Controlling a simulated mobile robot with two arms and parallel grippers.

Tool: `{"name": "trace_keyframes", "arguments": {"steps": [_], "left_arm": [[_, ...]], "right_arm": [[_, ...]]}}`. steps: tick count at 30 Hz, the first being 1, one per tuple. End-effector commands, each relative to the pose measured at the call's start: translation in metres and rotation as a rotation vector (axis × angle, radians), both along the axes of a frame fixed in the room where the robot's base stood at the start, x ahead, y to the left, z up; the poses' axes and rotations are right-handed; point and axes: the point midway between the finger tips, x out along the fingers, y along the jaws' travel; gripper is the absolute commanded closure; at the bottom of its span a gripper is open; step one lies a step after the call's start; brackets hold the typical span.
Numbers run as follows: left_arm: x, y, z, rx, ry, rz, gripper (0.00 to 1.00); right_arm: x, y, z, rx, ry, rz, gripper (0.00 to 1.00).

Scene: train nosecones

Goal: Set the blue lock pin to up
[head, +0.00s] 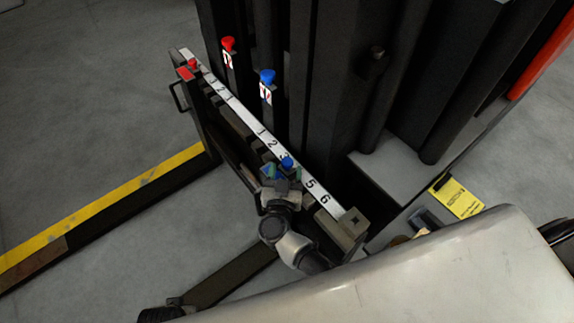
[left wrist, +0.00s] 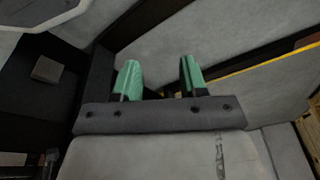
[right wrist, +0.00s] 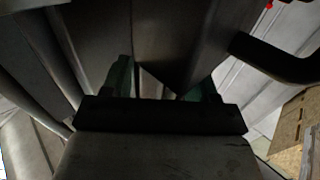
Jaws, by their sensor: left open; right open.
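A blue knob (head: 287,162) sits at the numbered rail, between the marks 2 and 5. A second blue knob (head: 267,76) tops a dark post with a white label behind the rail. I cannot tell by sight which is the lock pin, nor whether it is up or down. My right gripper (head: 283,173) is at the lower blue knob, its green fingertips on either side in the head view; contact is unclear. In the right wrist view the right gripper (right wrist: 162,82) is open, with dark metal ahead. My left gripper (left wrist: 160,75) is open and empty, outside the head view.
The white numbered rail (head: 237,107) runs diagonally on a dark frame. A red knob (head: 228,43) tops another post, and a smaller red knob (head: 192,64) is at the rail's far end. Dark columns stand behind. Grey floor (head: 90,100) lies open at left.

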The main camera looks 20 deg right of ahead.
Motion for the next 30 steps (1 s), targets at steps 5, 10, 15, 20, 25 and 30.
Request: {"name": "trace_keyframes", "arguments": {"steps": [5, 10, 15, 20, 25, 30], "left_arm": [[0.003, 0.000, 0.011, -0.001, -0.007, 0.001, 0.57], [0.004, 0.000, 0.015, -0.001, -0.007, 0.001, 0.57], [0.004, 0.000, 0.016, 0.000, -0.007, 0.001, 0.57], [0.004, 0.000, 0.015, -0.001, -0.007, 0.001, 0.57], [0.004, 0.000, 0.015, -0.001, -0.007, 0.001, 0.57], [0.004, 0.000, 0.015, -0.001, -0.007, 0.001, 0.57]], "right_arm": [[0.018, -0.008, -0.001, 0.001, 0.000, 0.001, 0.41], [0.023, -0.011, 0.000, 0.000, 0.000, 0.001, 0.41], [0.023, -0.011, 0.000, 0.000, 0.001, 0.001, 0.41], [0.023, -0.011, -0.001, 0.000, 0.001, 0.001, 0.61], [0.023, -0.011, -0.001, 0.000, 0.001, 0.001, 0.87], [0.023, -0.010, -0.001, 0.000, 0.001, 0.001, 1.00]]}}
